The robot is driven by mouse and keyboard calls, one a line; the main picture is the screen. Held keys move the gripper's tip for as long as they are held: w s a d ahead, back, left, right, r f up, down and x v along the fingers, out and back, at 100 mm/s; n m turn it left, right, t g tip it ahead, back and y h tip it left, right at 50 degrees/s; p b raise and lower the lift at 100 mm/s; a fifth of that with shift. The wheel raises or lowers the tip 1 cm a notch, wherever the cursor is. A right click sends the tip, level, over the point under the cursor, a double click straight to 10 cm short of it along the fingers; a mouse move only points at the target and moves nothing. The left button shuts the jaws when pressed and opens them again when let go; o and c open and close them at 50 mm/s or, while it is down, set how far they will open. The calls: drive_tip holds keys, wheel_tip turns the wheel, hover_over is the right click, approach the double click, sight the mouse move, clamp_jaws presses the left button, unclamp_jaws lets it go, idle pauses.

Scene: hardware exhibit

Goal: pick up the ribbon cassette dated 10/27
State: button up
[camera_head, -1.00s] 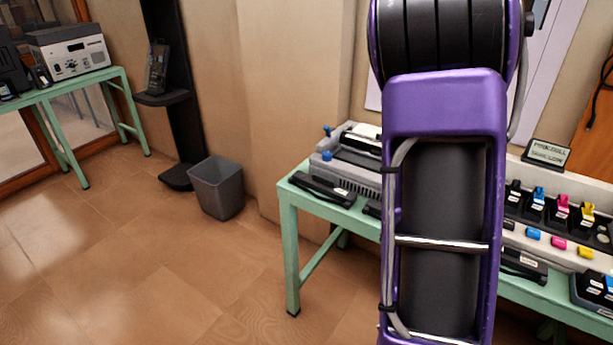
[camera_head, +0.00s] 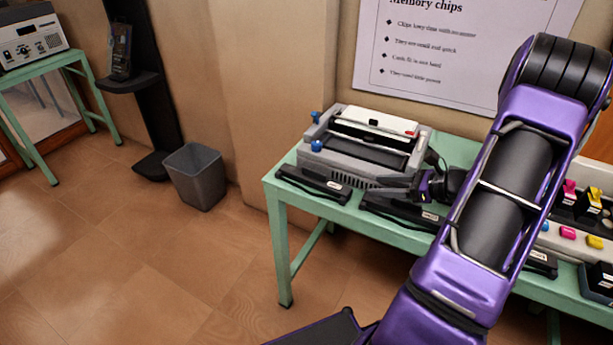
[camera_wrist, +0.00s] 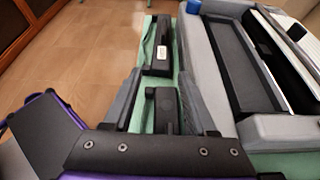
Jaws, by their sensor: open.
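Black ribbon cassettes with small white labels lie along the front of the green table. One (camera_head: 313,185) is at the left front corner, and a second (camera_head: 385,212) is just right of it, partly below my gripper (camera_head: 402,184). A third (camera_head: 541,263) is farther right, partly behind my arm. No date on a label can be read. My gripper is open and empty. In the wrist view, a cassette (camera_wrist: 162,108) shows between the fingers of my gripper (camera_wrist: 160,80), seemingly below them. The left-corner cassette (camera_wrist: 158,50) lies ahead with its label showing.
A grey printer (camera_head: 365,150) stands directly behind the cassettes, close to my gripper; its body (camera_wrist: 232,80) fills the right of the wrist view. Ink cartridges (camera_head: 568,195) stand at the right. The green table's (camera_head: 283,215) left edge is near. A bin (camera_head: 195,178) is on the floor.

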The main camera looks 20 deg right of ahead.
sight(326, 181)
drive_tip(key=shift+w+r, duration=0.1)
drive_tip(key=shift+w, duration=0.1)
drive_tip(key=b+x, duration=0.1)
drive_tip(key=x, duration=1.6)
drive_tip(key=shift+w+r, duration=0.15)
clamp_jaws()
